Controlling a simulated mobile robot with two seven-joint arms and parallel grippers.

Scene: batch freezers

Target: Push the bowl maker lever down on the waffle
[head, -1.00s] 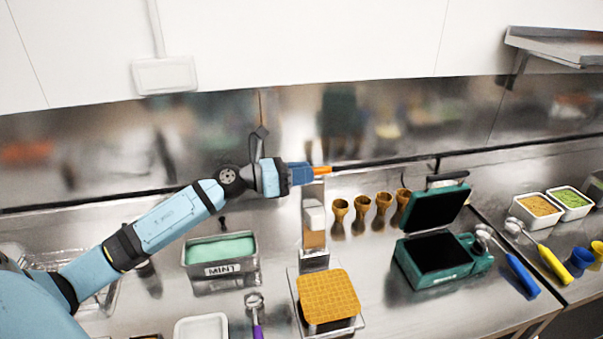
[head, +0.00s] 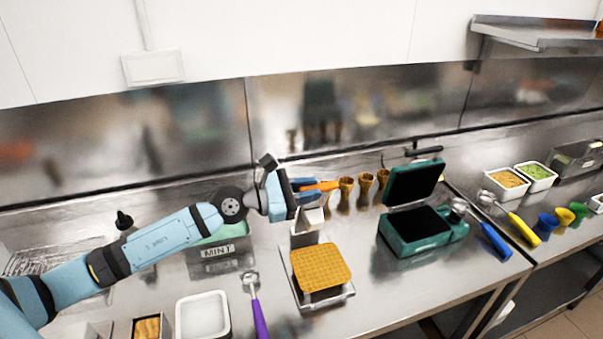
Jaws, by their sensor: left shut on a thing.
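The bowl maker (head: 308,219) stands on the steel counter, with a pale block on its column behind the waffle. A square golden waffle (head: 320,267) lies flat on its metal base. The orange lever (head: 326,185) sticks out to the right at the top of the column. My left gripper (head: 306,186) is shut on the lever, above and behind the waffle. The fingers and wrist hide much of the lever and the column top. A gap shows between the pale block and the waffle. My right gripper is not in view.
A teal waffle iron (head: 418,229) stands open on the right, with several cones (head: 346,192) behind. A MINT tub (head: 216,250) is partly under my left arm. A purple-handled scoop (head: 258,317) and a white tray (head: 203,316) lie in front.

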